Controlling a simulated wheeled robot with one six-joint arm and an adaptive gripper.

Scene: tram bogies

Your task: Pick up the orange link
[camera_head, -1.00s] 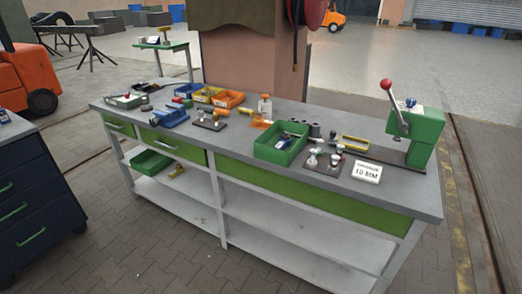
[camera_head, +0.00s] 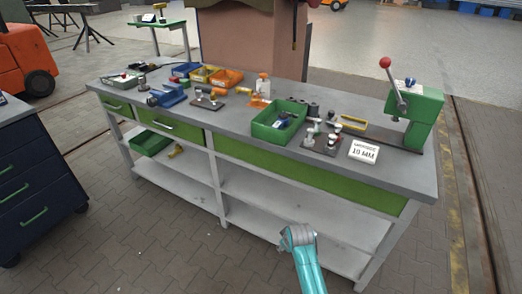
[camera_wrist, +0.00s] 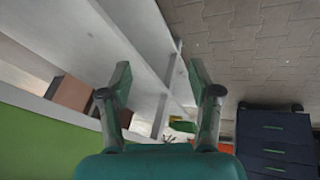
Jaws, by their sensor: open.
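A yellow-orange oblong loop (camera_head: 352,122), the most link-like piece, lies on the grey workbench (camera_head: 235,118) left of the green lever press. A smaller orange piece (camera_head: 258,101) lies by a white bottle; I cannot tell for certain which is the orange link. My teal arm (camera_head: 309,268) is low in front of the bench, apart from both. My gripper (camera_wrist: 159,72) shows in the wrist view with its two fingers spread and nothing between them. Neither orange piece can be made out there.
A green bin (camera_head: 278,123), a dark fixture plate (camera_head: 322,143) and a white 10 MM sign (camera_head: 364,151) crowd the bench's right half. The green press (camera_head: 415,115) stands at the right end. A dark blue drawer cabinet (camera_head: 38,180) is at left. Floor in front is clear.

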